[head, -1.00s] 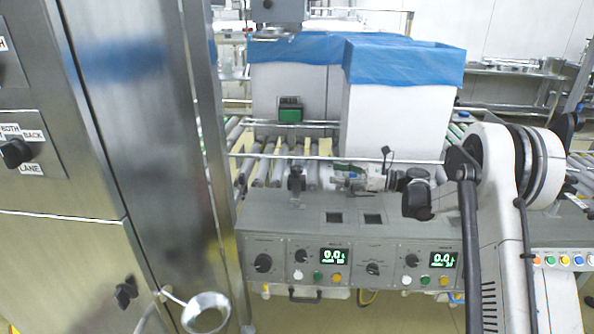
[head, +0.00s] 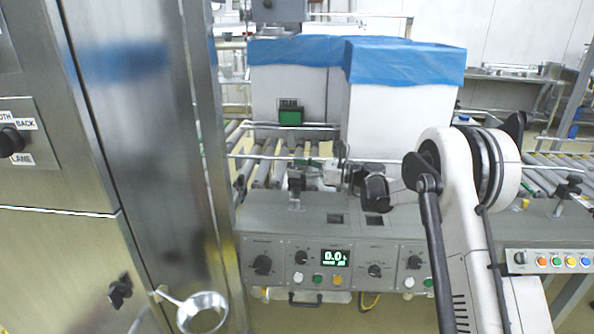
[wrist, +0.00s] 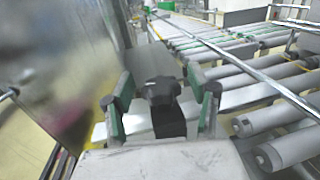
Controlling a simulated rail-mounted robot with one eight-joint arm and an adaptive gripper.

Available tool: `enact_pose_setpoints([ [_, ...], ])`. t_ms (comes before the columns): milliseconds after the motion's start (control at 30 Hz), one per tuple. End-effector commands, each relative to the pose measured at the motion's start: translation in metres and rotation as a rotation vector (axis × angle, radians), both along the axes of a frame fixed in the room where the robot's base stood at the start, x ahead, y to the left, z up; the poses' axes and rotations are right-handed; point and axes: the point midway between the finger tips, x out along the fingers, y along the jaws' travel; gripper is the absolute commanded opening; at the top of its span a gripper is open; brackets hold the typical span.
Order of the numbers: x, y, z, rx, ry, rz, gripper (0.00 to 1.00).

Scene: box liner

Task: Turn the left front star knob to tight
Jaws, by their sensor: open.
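The left front star knob (head: 296,178) is black and stands on a short post at the back left of the grey control housing. In the wrist view the knob (wrist: 162,90) shows its lobed head between my two green-padded fingers. My gripper (wrist: 163,92) is open, with a gap on each side of the knob and neither pad touching it. In the head view my gripper (head: 325,171) points left at the knob from its right side. How deep the knob sits between the fingers is hard to tell.
A steel cabinet (head: 150,150) stands close on the left. Roller conveyor (head: 262,170) runs behind the knob, carrying white boxes with blue liners (head: 405,62). A thin rail (head: 270,157) crosses behind it. Another knob (head: 572,187) stands far right.

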Motion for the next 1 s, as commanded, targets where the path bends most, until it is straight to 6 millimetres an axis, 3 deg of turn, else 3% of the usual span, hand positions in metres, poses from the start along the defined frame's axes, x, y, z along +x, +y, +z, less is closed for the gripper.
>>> enact_pose_setpoints([
  [267,0.0002,0.0012,0.0002,0.000,0.000,0.000,0.54],
  [633,0.0001,0.0010,0.0001,0.000,0.000,0.000,0.05],
  [1000,-0.0008,0.0014,0.0001,0.000,0.000,-0.063,0.05],
])
